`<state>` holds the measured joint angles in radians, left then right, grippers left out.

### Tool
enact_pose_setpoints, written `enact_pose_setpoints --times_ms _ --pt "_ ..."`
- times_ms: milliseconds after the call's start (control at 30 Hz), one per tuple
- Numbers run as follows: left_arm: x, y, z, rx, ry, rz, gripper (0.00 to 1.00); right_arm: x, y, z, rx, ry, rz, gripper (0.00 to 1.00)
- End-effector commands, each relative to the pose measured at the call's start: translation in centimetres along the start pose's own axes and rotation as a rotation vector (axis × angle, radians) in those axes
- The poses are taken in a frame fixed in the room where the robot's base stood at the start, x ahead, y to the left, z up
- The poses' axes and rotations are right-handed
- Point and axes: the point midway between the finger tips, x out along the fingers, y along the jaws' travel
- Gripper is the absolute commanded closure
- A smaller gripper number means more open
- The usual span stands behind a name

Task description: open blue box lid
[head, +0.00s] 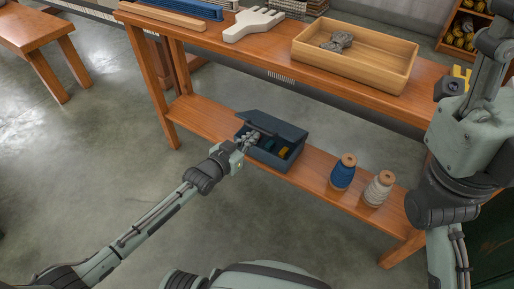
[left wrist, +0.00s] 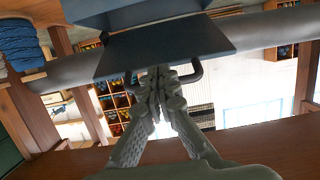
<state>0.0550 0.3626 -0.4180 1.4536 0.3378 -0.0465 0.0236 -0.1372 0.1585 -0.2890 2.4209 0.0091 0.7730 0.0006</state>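The blue box (head: 262,156) stands on the lower shelf of the wooden bench. Its lid (head: 277,125) is raised and tilted, and blue and yellow things show inside. My left gripper (head: 252,138) is at the front edge of the lid. In the left wrist view the lid (left wrist: 165,45) is a dark flat panel with a dark curved handle (left wrist: 195,73). The left fingers (left wrist: 158,85) are closed together around the handle's bar. My right arm is at the right of the head view; its gripper is not clearly seen.
A blue spool (head: 343,173) and a cream spool (head: 378,189) stand on the lower shelf (head: 205,118), right of the box. Above, the bench top holds a wooden tray (head: 352,58) with grey wool and a pale comb-like tool (head: 252,23). The floor in front is clear.

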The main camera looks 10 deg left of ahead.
Motion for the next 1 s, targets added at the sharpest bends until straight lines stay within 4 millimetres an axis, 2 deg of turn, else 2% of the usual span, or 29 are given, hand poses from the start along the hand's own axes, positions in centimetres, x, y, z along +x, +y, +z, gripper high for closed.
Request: enact_pose_setpoints --times_ms 267,800,1000 --pt "0.1 0.0 -0.2 0.000 0.001 0.000 1.00 0.1 0.0 0.0 0.000 0.000 0.000 0.60" --pt "1.2 0.0 -4.2 0.000 0.002 0.000 1.00 2.6 0.3 -0.3 0.000 0.000 0.000 0.60" --pt "1.5 0.0 -4.8 0.000 0.000 0.000 1.00 3.0 0.3 -0.4 0.000 0.000 0.000 0.60"
